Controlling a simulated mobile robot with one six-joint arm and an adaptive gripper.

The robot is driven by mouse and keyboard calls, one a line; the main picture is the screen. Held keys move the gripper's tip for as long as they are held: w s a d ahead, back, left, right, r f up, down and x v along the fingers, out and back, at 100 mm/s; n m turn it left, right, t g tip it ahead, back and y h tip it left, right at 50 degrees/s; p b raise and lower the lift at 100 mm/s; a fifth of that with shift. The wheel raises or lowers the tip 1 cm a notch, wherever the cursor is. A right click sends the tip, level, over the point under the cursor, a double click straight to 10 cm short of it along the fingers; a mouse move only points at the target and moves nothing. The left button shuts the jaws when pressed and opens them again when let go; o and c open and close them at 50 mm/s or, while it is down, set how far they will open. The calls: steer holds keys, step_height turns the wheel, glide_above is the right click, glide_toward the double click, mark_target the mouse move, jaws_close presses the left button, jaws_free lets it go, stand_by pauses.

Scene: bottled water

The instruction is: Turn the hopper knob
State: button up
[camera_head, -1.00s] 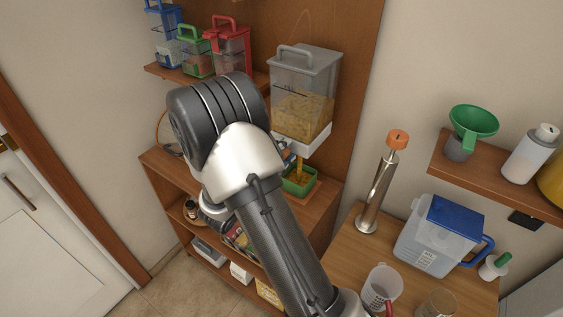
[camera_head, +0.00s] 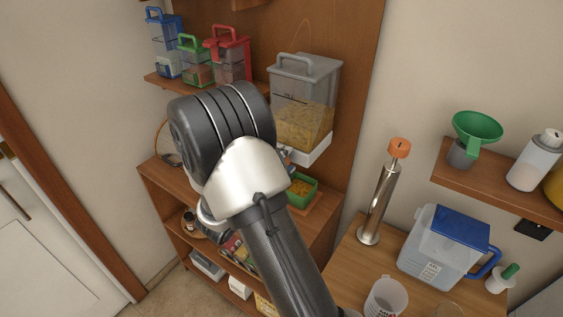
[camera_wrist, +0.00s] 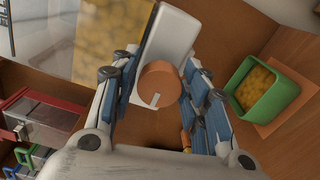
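The hopper (camera_head: 303,95) is a clear box with a grey lid and handle, part filled with yellow pieces, on a white base against the wooden back panel. Its round orange-brown knob (camera_wrist: 160,83), with a pale mark on its face, shows in the wrist view on the white base. My gripper (camera_wrist: 156,76) has its blue-padded fingers on either side of the knob, apart, with narrow gaps seeming to show. In the head view my arm hides the gripper and knob. A green bin (camera_head: 303,190) with yellow pieces stands below the hopper.
Blue, green and red-lidded containers (camera_head: 229,57) stand on the upper left shelf. On the right table are a steel cylinder with an orange top (camera_head: 380,200), a blue-lidded jug (camera_head: 445,250) and a clear cup (camera_head: 385,297). A green funnel (camera_head: 477,126) is on the right shelf.

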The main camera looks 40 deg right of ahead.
steer(key=shift+o, duration=1.1)
steer(key=v, duration=1.2)
steer(key=shift+s+r, duration=0.1)
